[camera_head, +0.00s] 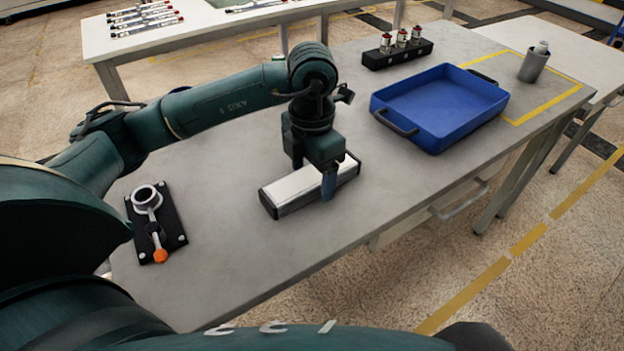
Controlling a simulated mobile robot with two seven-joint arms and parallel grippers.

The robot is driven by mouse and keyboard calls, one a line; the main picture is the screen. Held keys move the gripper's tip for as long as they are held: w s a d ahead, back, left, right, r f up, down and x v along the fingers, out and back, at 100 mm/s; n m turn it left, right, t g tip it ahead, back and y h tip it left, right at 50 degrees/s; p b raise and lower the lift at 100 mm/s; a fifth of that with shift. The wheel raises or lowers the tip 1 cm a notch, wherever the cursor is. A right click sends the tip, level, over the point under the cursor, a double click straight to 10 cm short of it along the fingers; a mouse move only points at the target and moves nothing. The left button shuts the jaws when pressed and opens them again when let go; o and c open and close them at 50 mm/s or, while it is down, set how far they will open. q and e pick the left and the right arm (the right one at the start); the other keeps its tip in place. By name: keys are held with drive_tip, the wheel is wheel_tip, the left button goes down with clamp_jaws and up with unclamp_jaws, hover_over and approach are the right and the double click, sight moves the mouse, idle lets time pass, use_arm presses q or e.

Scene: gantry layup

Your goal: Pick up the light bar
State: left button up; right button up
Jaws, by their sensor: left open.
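The light bar (287,191) is a silver-white bar with dark ends. It lies on the grey table in the middle of the head view, slanting from lower left to upper right. My left gripper (314,184) points down over the bar, right of its middle. Its fingers are open, with one on the near side of the bar and the other mostly hidden behind it. Whether the fingers touch the bar cannot be told. My right gripper is not in view.
A blue tray (440,137) stands right of the bar, with a black block of several fittings (397,52) behind it. A grey cup (533,66) stands at the far right. A black clamp plate (172,229) lies left. The table front (230,285) is clear.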

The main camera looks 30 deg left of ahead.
use_arm(q)
drive_tip(key=c, duration=1.2)
drive_tip(key=shift+r, duration=0.15)
